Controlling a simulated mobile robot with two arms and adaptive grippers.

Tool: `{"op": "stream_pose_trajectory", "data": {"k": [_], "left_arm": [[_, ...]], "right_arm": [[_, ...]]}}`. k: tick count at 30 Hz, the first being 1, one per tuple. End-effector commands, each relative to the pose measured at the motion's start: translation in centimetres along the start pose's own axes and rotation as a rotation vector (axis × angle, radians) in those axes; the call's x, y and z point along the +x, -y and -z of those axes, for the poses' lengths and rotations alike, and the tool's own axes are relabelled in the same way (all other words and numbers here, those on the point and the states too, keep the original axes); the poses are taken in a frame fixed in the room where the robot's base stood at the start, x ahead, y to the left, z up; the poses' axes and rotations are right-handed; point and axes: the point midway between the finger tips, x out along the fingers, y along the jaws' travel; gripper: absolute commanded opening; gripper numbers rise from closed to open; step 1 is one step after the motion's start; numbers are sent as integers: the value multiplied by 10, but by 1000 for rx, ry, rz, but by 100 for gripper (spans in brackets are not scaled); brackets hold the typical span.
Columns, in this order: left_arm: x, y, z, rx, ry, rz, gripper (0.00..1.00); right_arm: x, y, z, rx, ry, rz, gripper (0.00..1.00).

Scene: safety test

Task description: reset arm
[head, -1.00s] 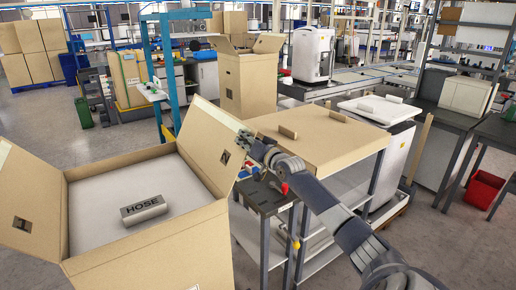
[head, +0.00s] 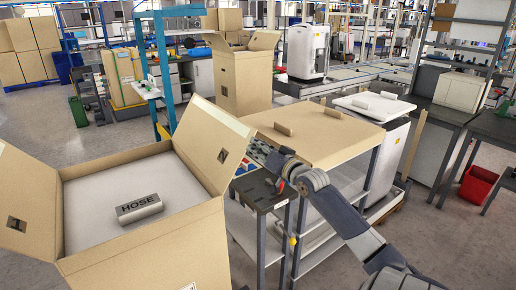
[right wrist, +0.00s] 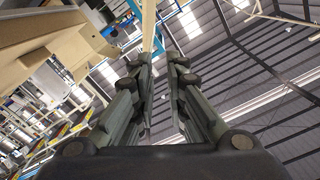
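My right arm comes in from the lower right of the head view. Its gripper (head: 260,151) is beside the right flap of a large open cardboard box, in front of the cardboard-coloured top of a metal rack. In the right wrist view the two dark fingers (right wrist: 159,65) stand apart with a gap between them and nothing in it. My left arm and gripper are not in view. A grey block marked HOSE (head: 139,207) lies on the pale surface inside the open box (head: 150,250).
The metal rack (head: 318,137) stands close to my right arm, with a dark work surface (head: 255,194) below the gripper. A taller open carton (head: 242,80) stands behind. A red bin (head: 478,186) is at the right.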

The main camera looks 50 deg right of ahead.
Motion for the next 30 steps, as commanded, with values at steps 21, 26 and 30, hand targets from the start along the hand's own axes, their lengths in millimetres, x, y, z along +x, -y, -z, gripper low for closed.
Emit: {"op": "stream_pose_trajectory", "data": {"k": [21,26,30], "left_arm": [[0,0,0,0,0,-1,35],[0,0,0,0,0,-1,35],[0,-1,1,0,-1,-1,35]], "right_arm": [[-4,-64,-93,-39,123,-126,13],[-28,-121,-200,-108,278,-238,13],[-65,-157,-295,-178,428,-307,13]]}}
